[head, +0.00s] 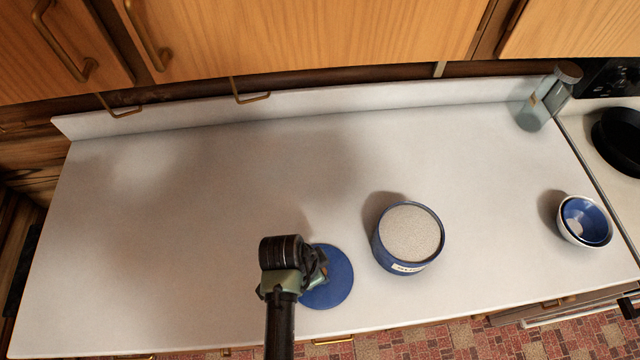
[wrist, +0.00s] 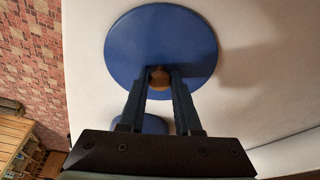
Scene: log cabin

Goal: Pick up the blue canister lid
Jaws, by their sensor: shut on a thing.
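The blue canister lid (head: 336,278) is a flat blue disc with a small brown knob, seen over the white counter near its front edge. In the wrist view the lid (wrist: 160,40) fills the upper middle, and its knob (wrist: 159,78) sits between my fingers. My gripper (wrist: 159,85) is shut on the knob. In the head view my gripper (head: 318,275) covers the left part of the lid. I cannot tell whether the lid touches the counter. The blue canister (head: 408,262) stands open to the right of the lid, showing a pale grainy top.
A blue-and-white bowl (head: 585,222) stands at the counter's right. A grey-green jar (head: 540,105) stands at the back right corner. A black pan (head: 618,140) is on the stove beyond. The left of the white counter (head: 170,230) is clear. Wooden cabinets (head: 300,35) overhang the back.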

